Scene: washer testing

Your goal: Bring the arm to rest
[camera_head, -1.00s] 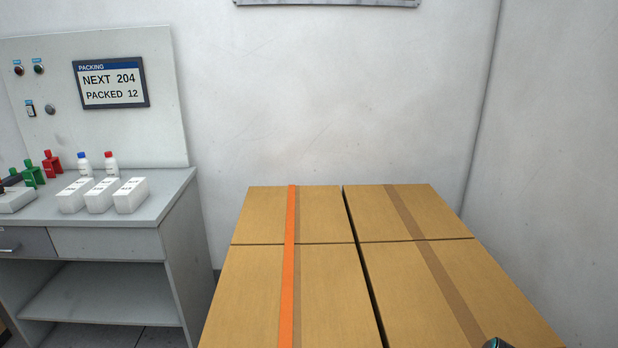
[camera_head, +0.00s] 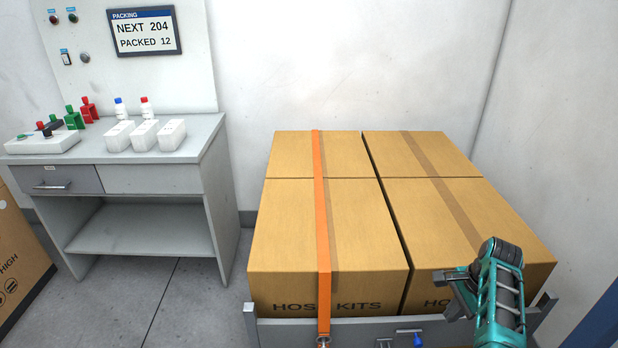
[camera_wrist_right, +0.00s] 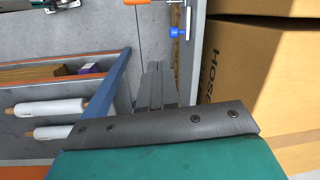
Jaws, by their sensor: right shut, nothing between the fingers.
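My right arm is teal and dark grey and rises at the lower right in the head view, in front of the strapped cartons. Its gripper (camera_head: 453,292) is small and partly hidden there, near the front edge of the right carton. In the right wrist view the gripper's grey fingers (camera_wrist_right: 156,82) lie together with nothing between them. They point over grey floor, beside a carton (camera_wrist_right: 265,85). My left gripper is not in view.
Large cartons (camera_head: 360,225) with an orange strap (camera_head: 322,215) sit behind a low grey rail (camera_head: 285,330) with a blue lever (camera_head: 417,338). A grey bench (camera_head: 190,180) stands left, with floor between. White rolls (camera_wrist_right: 50,107) and a blue post (camera_wrist_right: 108,98) are near the right gripper.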

